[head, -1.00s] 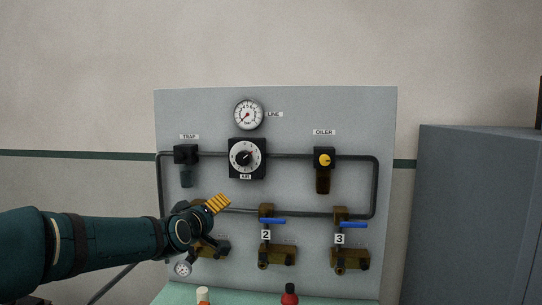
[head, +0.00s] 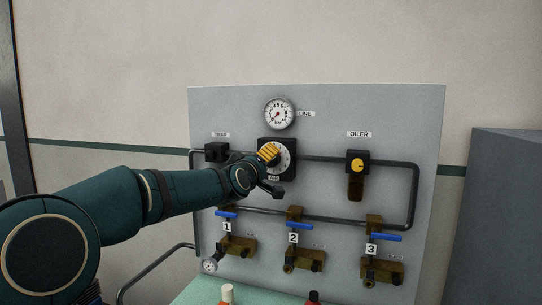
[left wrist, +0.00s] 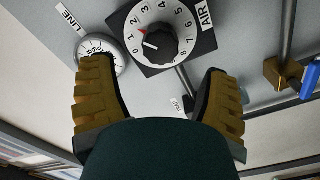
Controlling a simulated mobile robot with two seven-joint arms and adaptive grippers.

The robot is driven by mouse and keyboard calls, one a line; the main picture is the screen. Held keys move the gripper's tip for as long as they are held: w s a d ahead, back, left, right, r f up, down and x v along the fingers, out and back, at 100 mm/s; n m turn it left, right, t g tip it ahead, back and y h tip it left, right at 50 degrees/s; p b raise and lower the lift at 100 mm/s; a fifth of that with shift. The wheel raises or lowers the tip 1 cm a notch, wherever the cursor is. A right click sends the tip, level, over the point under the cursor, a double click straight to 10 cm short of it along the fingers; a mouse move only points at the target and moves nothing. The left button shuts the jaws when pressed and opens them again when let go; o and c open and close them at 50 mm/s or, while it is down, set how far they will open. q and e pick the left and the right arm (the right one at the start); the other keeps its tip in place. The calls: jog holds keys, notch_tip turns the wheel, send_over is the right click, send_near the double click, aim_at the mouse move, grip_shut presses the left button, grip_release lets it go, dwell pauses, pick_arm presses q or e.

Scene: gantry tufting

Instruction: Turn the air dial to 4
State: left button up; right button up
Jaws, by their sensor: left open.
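The air dial (head: 288,158) is a white numbered face with a black knob on a black square plate, on the grey panel. In the left wrist view the dial (left wrist: 185,33) shows whole, its black knob (left wrist: 161,43) with a white line pointing left, near the low numbers. A small red mark sits on the face close to 2. My left gripper (head: 271,170) is open in front of the dial and partly covers it in the head view. In the left wrist view its fingers (left wrist: 155,75) are wide apart and empty, with the knob beyond their tips. My right gripper is out of view.
The line gauge (head: 279,114) is above the dial, the trap (head: 216,152) to its left and the oiler (head: 357,162) to its right. Pipes cross the panel. Below are several blue-handled valves, such as valve 2 (head: 299,226). A grey cabinet (head: 503,215) stands at right.

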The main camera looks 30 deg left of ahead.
pick_arm(q)
jog(key=p+x, duration=0.1)
jog(key=x, duration=0.5)
jog(key=shift+w+p, duration=0.3)
jog(key=shift+w, duration=0.1)
jog(key=c, duration=1.2)
